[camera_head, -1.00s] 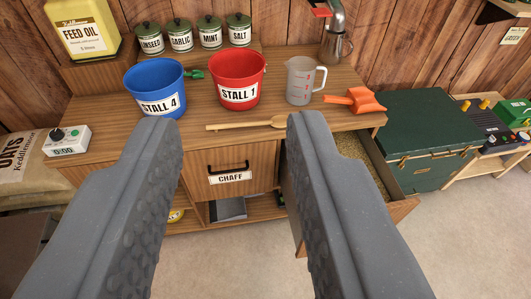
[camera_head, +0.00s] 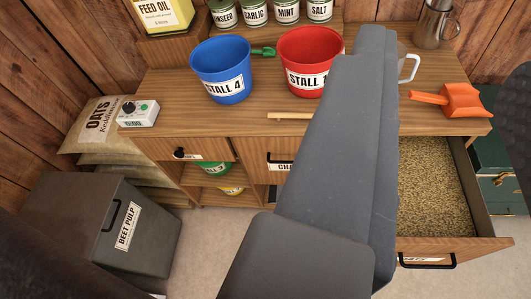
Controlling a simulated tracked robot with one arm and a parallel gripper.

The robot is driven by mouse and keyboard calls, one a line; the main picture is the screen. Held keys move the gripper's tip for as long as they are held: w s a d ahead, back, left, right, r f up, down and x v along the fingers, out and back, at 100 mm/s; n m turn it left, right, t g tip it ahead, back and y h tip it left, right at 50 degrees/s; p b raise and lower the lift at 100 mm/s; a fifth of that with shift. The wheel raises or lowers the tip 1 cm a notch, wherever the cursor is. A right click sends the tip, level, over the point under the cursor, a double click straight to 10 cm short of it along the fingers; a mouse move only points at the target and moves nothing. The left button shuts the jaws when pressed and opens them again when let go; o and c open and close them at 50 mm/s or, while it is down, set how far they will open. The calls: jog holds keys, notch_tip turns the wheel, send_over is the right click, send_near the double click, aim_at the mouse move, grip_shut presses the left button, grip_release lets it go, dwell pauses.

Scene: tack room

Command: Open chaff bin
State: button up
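The chaff bin (camera_head: 251,156) has a wooden front set under the counter, with a dark handle and a white label of which only the first letters show. Its front looks flush with the cabinet, and its right part is hidden behind a large grey part of my gripper (camera_head: 345,130). The grey part fills the middle of the view, covering part of the red bucket and the counter. I cannot make out two separate fingertips or a gap between them, and I see nothing held. Whether it touches the bin is not clear.
An open drawer of grain (camera_head: 432,185) juts out at the right. A blue bucket (camera_head: 222,85), red bucket (camera_head: 300,50) and orange scoop (camera_head: 455,100) stand or lie on the counter (camera_head: 180,92). A grey beet pulp bin (camera_head: 90,225) stands at lower left. Floor shows between.

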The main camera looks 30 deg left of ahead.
jog(key=w+a+f+m+t+y+b, duration=0.1)
jog(key=w+a+f+m, duration=0.4)
jog(key=w+a+f, duration=0.55)
jog(key=w+a+f+m+b, duration=0.2)
jog(key=w+a+f+m, duration=0.25)
jog(key=w+f, duration=1.05)
jog(key=w+a+f+m+t+h+b, duration=0.1)
jog(key=a+f+m, duration=0.25)
jog(key=f, duration=1.05)
jog(key=w+a+f+m+h+b, duration=0.1)
jog(key=a+f+m, duration=0.25)
jog(key=f, duration=1.05)
jog(key=s+a+f+m+t+h, duration=0.1)
jog(key=s+f, duration=0.2)
jog(key=f, duration=0.3)
jog(key=s+f+m+b, duration=0.1)
jog(key=s+f, duration=0.2)
jog(key=f, duration=0.3)
jog(key=s+a+f+m+t+h, duration=0.1)
jog(key=s+f, duration=0.2)
jog(key=f, duration=0.4)
jog(key=w+d+r+b, duration=0.1)
jog(key=w+b, duration=0.1)
jog(key=w, duration=0.4)
jog(key=w+d+r+b, duration=0.1)
jog(key=w, duration=0.6)
jog(key=shift+r+b, duration=0.25)
jog(key=shift+b, duration=0.1)
